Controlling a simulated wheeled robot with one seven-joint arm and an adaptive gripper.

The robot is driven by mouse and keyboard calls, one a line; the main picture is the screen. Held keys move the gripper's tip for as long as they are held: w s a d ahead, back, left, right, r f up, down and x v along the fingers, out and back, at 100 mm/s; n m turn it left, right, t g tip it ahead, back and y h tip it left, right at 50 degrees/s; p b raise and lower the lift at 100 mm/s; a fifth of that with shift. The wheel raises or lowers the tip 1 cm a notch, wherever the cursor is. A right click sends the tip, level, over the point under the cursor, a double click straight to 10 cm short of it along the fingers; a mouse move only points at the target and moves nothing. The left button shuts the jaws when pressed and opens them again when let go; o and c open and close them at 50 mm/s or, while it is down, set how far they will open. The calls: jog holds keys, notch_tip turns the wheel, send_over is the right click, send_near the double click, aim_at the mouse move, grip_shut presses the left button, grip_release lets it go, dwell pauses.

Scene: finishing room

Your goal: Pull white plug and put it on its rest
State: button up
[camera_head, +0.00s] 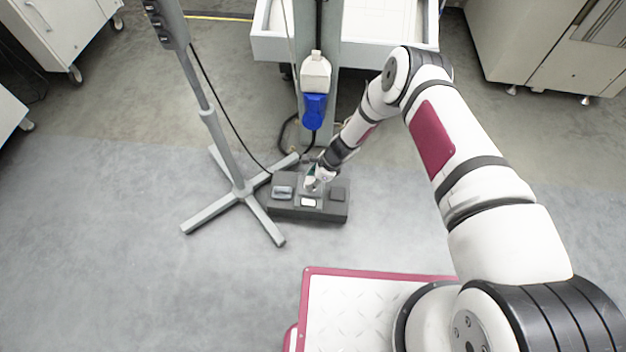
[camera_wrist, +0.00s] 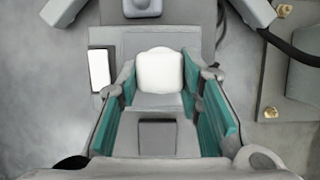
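The white plug (camera_wrist: 160,70) stands in the middle of a dark grey floor box (camera_head: 320,214). In the wrist view it sits between the teal-lined fingers of my gripper (camera_wrist: 160,85), with a fingertip close against each side. I cannot tell whether the fingers press on it. In the head view my gripper (camera_head: 317,176) reaches down to the box and largely hides the plug. The box also carries a dark square pad (camera_head: 338,194), a light grey fitting (camera_head: 283,192) and a white label (camera_head: 308,202). I cannot tell which part is the rest.
A grey stand (camera_head: 240,187) with spread feet is close left of the box. A grey post behind carries a white part (camera_head: 316,72) above a blue one (camera_head: 314,110), with a black cable (camera_head: 309,146) below. Open floor lies in front and left.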

grip_shut()
jog(key=shift+r, duration=0.1)
jog(key=shift+r+p, duration=1.05)
jog(key=shift+r, duration=0.4)
